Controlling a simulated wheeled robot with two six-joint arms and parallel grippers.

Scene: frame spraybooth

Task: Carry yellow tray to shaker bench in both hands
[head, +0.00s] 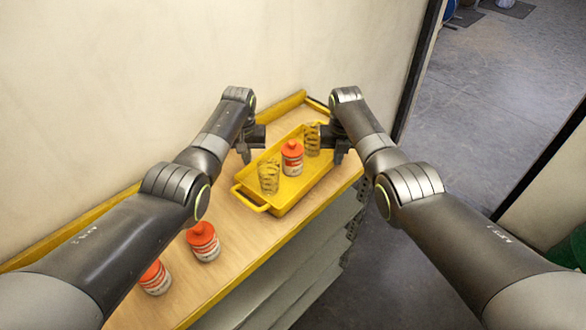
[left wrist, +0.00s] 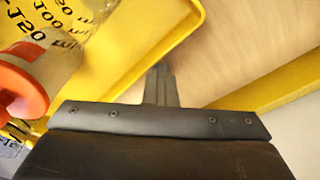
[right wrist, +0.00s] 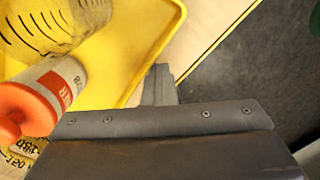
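The yellow tray (head: 283,204) rests on the wooden bench and has a loop handle at its near end. In it stand two clear graduated cups (head: 269,178) (head: 312,140) and an orange-capped bottle (head: 292,158). My left gripper (head: 243,154) is beside the tray's left long side; in the left wrist view its narrow grey fingers (left wrist: 160,84) are near the outer rim. My right gripper (head: 339,154) is by the tray's far right side; its fingers (right wrist: 160,85) show close to the rim. I see no clear grasp, and the finger gaps are not visible.
Two more orange-capped bottles (head: 203,241) (head: 155,277) stand on the near part of the bench (head: 225,268). A pale wall (head: 170,90) rises behind its yellow back edge. Open grey floor (head: 490,110) lies to the right, past a dark post (head: 420,70).

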